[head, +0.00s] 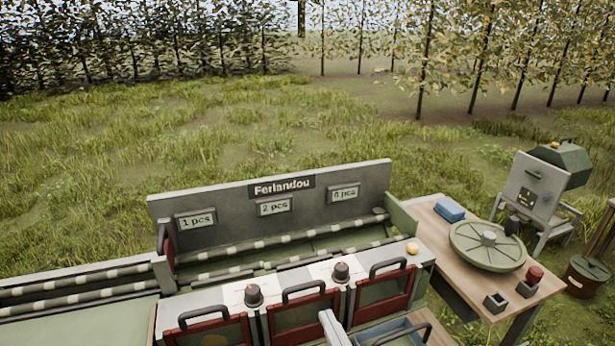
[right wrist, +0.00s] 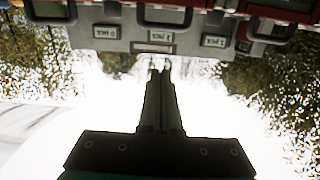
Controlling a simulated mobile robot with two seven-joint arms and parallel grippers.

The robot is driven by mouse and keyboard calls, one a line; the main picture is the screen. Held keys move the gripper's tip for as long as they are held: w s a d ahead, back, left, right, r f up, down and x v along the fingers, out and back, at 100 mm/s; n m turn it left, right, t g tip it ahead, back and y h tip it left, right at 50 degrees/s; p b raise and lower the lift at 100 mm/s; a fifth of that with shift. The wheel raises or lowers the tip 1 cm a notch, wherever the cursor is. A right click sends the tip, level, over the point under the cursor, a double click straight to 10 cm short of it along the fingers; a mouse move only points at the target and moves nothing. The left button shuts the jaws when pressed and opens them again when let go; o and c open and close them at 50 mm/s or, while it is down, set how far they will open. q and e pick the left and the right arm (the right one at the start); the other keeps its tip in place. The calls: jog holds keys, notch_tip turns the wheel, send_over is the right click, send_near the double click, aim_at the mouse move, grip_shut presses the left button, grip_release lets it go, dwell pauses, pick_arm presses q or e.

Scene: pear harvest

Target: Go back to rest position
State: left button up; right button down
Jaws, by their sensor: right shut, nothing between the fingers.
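My right gripper (right wrist: 159,72) shows in the right wrist view as two dark fingers side by side, shut with nothing between them. They point toward the sorting station, which appears upside down at the top of that view. In the head view a pale part at the bottom edge stands in front of the station's front doors; I cannot make out fingers there. My left gripper is not in view. The grey sorting station (head: 225,190) carries a "Ferlandou" sign (head: 281,187) and plates reading 1 pcs, 2 pcs and a third count.
Red-framed doors with dark handles line the station's front. A blue-grey tray (head: 388,335) sits at the bottom. On the right, a wooden table (head: 432,222) holds a round green disc (head: 487,246), a blue box (head: 449,209) and small cups. Grass lies behind, with trees beyond.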

jog(key=s+d+f+g+h, duration=0.2)
jog(key=s+d+g, duration=0.2)
jog(key=s, duration=0.3)
jog(key=s+d+f+m+g+h, duration=0.1)
jog(key=s+d+f+g, duration=0.25)
jog(key=s, duration=0.25)
jog(key=s+d+f+g+h, duration=0.2)
jog(key=s+d+g, duration=0.25)
jog(key=s, duration=0.25)
notch_tip(320, 180, down, 24)
jog(key=s+g+b, duration=0.2)
jog(key=b, duration=0.1)
jog(key=s+d+f+g+b, duration=0.1)
jog(key=s+d+f+b, duration=0.1)
jog(key=s+f, duration=1.3)
jog(key=shift+s+f, duration=0.4)
jog(key=shift+f, duration=0.3)
